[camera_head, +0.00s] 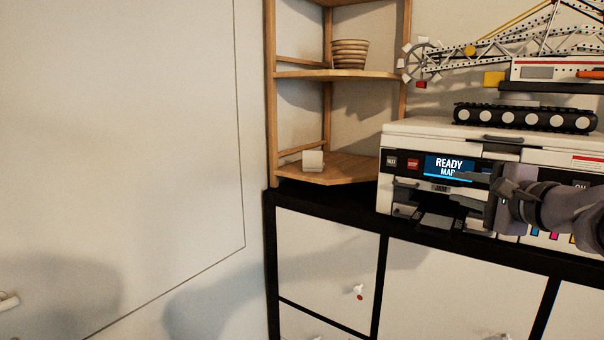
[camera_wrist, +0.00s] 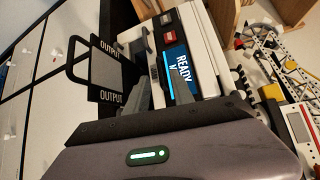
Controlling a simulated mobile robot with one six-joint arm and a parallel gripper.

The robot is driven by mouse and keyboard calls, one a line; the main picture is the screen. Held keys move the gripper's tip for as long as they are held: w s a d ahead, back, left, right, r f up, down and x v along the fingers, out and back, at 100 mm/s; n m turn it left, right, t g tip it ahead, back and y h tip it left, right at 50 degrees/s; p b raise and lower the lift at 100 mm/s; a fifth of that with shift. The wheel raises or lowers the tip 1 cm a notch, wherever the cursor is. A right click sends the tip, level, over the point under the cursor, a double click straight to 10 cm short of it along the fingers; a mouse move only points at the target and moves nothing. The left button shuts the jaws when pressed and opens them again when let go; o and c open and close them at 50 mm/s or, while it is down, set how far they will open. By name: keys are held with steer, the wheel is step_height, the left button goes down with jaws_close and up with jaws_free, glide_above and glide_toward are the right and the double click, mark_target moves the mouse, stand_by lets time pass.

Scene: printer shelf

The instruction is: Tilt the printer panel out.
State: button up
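The printer panel (camera_head: 403,164) is the dark front strip of the white printer (camera_head: 440,128), with buttons and a lit blue screen (camera_head: 447,167) reading "READY". It looks about upright in the printer's front. The panel's screen also shows in the wrist view (camera_wrist: 178,62). My gripper (camera_head: 460,190) is in front of the panel, at its lower right, with its fingers toward the printer. Whether a fingertip touches the panel cannot be told.
The output tray (camera_head: 437,220) juts out below the panel; its dark frame marked "OUTPUT" (camera_wrist: 108,72) shows in the wrist view. A toy crane (camera_head: 525,100) stands on the printer. A wooden corner shelf (camera_head: 338,168) is at left. The black-edged cabinet (camera_head: 300,207) supports the printer.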

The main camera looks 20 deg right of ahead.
mark_target(447, 184)
steer(key=shift+w+f, duration=0.2)
steer(key=shift+w, duration=1.3)
jaws_close()
